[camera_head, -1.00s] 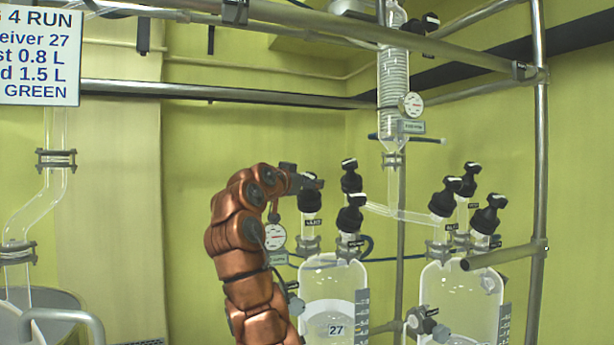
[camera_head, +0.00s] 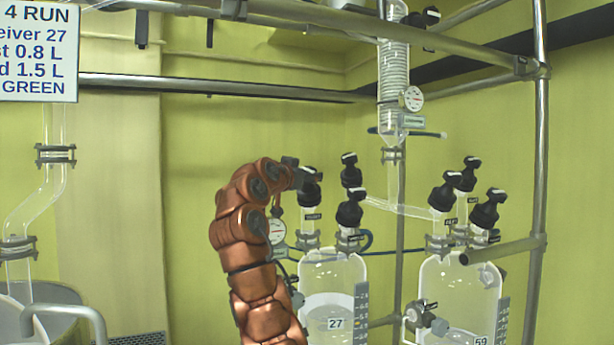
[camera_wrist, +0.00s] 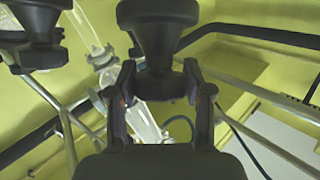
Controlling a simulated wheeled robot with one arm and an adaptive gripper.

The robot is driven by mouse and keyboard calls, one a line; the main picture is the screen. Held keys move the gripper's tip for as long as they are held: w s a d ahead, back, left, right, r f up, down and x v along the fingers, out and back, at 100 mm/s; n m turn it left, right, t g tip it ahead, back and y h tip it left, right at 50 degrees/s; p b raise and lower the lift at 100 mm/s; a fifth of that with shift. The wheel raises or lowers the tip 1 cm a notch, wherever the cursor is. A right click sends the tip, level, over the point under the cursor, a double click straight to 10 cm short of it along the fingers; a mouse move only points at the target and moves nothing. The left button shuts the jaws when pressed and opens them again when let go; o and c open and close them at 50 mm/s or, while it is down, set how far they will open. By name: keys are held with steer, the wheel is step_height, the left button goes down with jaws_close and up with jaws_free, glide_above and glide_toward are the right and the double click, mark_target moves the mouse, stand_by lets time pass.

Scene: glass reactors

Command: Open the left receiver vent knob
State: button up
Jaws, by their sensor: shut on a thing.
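The left receiver (camera_head: 335,280) is a clear glass vessel marked 27, with pale liquid inside. Several black knobs stand on glass necks above it. My gripper (camera_head: 304,178) is at the leftmost of these knobs (camera_head: 311,193) in the head view. In the wrist view my gripper (camera_wrist: 158,84) has one finger on each side of a black knob (camera_wrist: 157,50), closed on its narrower lower part. The small label below this knob is too small to read. Another black knob (camera_head: 349,210) stands close to its right.
A second receiver (camera_head: 460,290) marked 59, with several black knobs, stands at the right. A gauge (camera_head: 277,231) is close beside my arm. Metal rails (camera_head: 220,87) cross above. A sign (camera_head: 38,50) hangs at the upper left.

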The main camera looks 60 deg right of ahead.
steer(key=shift+w+a+n+t+b, duration=0.2)
steer(key=shift+n+t+b, duration=0.45)
steer(key=shift+b, duration=0.9)
steer(key=shift+f+n+t+b, duration=0.1)
steer(key=shift+n+t+b, duration=0.3)
steer(key=shift+b, duration=0.65)
steer(key=shift+d+n+t+b, duration=0.1)
steer(key=shift+n+t+b, duration=0.4)
steer(key=shift+b, duration=0.25)
steer(key=shift+n+t+b, duration=0.45)
steer(key=shift+t+b, duration=0.1)
steer(key=shift+y, duration=0.3)
steer(key=shift+n+t+b, duration=0.4)
steer(key=shift+n+t, duration=0.5)
steer(key=shift+b, duration=0.35)
steer(key=shift+s+d+r+n+t+y, duration=0.15)
steer(key=shift+n+t+y, duration=0.1)
steer(key=shift+n+t, duration=0.2)
steer(key=shift+w+a+r+n+t+y, duration=0.15)
steer(key=shift+n+t+y, duration=0.1)
steer(key=shift+n+t, duration=0.15)
